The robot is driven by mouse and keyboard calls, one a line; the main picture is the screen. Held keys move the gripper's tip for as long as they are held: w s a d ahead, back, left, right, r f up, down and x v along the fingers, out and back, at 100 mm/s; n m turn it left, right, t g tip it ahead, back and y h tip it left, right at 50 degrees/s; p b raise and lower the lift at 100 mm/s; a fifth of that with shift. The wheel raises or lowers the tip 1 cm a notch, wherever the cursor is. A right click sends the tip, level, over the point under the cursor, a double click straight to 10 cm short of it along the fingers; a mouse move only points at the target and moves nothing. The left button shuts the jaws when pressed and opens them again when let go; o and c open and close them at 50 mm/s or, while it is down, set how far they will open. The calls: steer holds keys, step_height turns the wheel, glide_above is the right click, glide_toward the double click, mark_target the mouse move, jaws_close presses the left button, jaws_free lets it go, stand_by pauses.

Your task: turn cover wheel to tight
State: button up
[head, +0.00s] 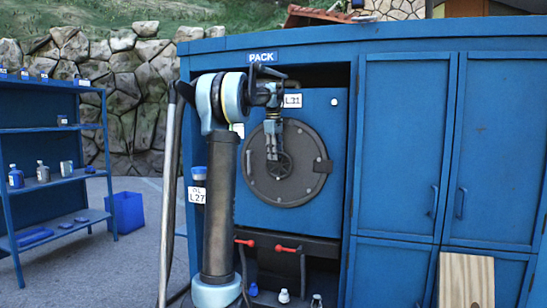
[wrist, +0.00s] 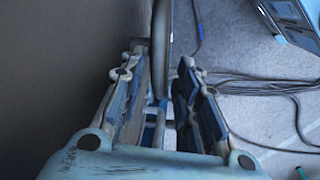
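The round grey cover (head: 308,190) is on the front of a blue box labelled L31. A dark star-shaped wheel (head: 284,168) sits at its middle, partly hidden by my gripper. My gripper (head: 272,155) points down in front of the cover, its fingertips over or beside the wheel. In the wrist view my gripper (wrist: 162,58) has its two fingers apart. A thin grey edge-on part (wrist: 162,25) stands between or beyond them; I cannot tell whether it is the wheel, or whether the fingers touch it.
The blue cabinet (head: 404,150) labelled PACK surrounds the box. Red-handled levers (head: 287,248) and small bottles (head: 284,296) are below. A wooden board (head: 466,280) leans at lower right. Blue shelves (head: 50,130) and a blue bin (head: 128,212) are left. Cables (wrist: 265,88) lie on the floor.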

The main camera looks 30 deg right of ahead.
steer(key=shift+f, duration=0.35)
steer(key=shift+c, duration=0.2)
jaws_close()
steer(key=shift+d, duration=0.1)
